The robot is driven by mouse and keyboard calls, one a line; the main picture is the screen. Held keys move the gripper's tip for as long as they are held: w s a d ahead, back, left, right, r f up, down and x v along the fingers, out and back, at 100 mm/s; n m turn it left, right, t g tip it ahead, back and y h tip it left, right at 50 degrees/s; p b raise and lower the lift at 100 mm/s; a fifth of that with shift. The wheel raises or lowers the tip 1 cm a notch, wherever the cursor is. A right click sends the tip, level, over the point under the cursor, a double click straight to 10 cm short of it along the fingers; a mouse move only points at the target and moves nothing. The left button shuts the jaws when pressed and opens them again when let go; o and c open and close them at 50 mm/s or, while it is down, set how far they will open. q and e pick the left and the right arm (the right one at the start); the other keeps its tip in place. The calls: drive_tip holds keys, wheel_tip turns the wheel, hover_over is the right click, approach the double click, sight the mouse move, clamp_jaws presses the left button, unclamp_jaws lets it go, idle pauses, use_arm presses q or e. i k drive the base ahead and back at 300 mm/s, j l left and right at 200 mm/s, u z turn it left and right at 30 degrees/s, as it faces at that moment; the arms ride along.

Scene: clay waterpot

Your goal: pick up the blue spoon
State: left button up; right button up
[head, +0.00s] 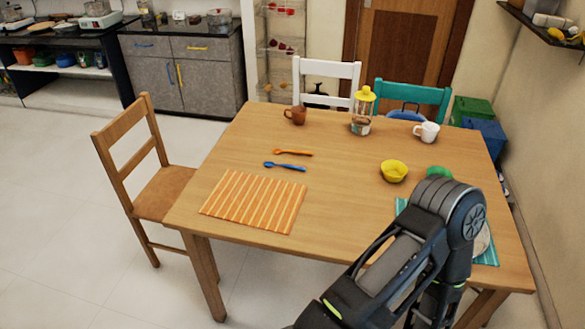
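The blue spoon (285,166) lies flat on the wooden table (330,207), left of the middle. Its bowl end points left and its handle points right. An orange spoon (293,153) lies just behind it, roughly parallel and apart from it. My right arm comes in from the bottom right and bends over the table's right front part. Its gripper is not visible in the head view. My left arm and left gripper are not in view. Nothing touches the blue spoon.
An orange striped placemat (255,201) lies in front of the spoons. A brown mug (296,115), a yellow-lidded jar (362,112), a white mug (427,132), a yellow bowl (394,171) and a green bowl (438,172) stand on the table. A wooden chair (150,180) stands at its left side.

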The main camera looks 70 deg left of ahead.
sight(269, 163)
drive_tip(key=i+j, duration=0.4)
drive_tip(key=u, duration=2.55)
